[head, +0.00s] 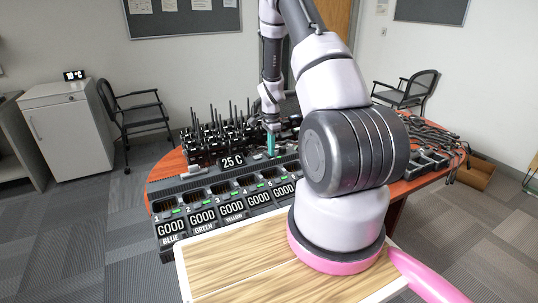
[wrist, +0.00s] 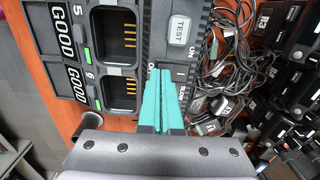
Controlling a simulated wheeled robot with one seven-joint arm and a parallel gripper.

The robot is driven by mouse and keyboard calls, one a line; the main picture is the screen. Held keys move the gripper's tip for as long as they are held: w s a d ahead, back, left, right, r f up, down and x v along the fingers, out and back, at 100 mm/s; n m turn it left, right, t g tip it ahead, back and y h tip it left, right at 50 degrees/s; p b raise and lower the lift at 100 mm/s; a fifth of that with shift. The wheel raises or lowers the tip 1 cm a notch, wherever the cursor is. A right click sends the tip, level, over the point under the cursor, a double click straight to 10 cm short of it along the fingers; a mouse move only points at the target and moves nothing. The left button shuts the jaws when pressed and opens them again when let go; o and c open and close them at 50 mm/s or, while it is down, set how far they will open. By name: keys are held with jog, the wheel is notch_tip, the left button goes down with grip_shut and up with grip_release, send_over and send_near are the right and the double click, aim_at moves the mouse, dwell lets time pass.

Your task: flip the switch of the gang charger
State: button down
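The gang charger (head: 225,200) is a long dark unit on the table, with numbered bays, several displays reading GOOD and small green lights. In the wrist view, its end panel (wrist: 190,62) carries a grey TEST button (wrist: 180,30) and white markings beside my fingertips. The switch cannot be made out; my fingers cover that part of the panel. My gripper (wrist: 160,72) has teal fingers side by side with almost no gap, over the panel just below the TEST button. Contact cannot be told. In the head view, my gripper (head: 271,143) points down at the charger's far end.
Tangled black cables (wrist: 238,60) lie right of the panel, with more radios (wrist: 295,70) beyond. A wooden board (head: 240,262) lies in front. Chairs stand beyond the table.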

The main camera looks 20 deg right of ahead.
jog(key=shift+f, duration=0.15)
jog(key=shift+r, duration=3.5)
jog(key=s+a+r+n+t+y, duration=0.1)
jog(key=s+a+r+n+t, duration=0.2)
jog(key=r, duration=0.9)
jog(key=s+a+r+n, duration=0.3)
jog(key=s+a+r, duration=0.15)
jog(key=r, duration=0.75)
jog(key=s+a+r+n+t, duration=0.2)
jog(key=s+r, duration=0.4)
jog(key=s, duration=0.3)
jog(key=s+a+r+n+t+y, duration=0.1)
jog(key=s+a+r+n, duration=0.4)
jog(key=s, duration=0.5)
jog(key=shift+s+a+r+n+t, duration=0.3)
jog(key=shift+a+r+t, duration=0.3)
jog(key=shift+r, duration=0.25)
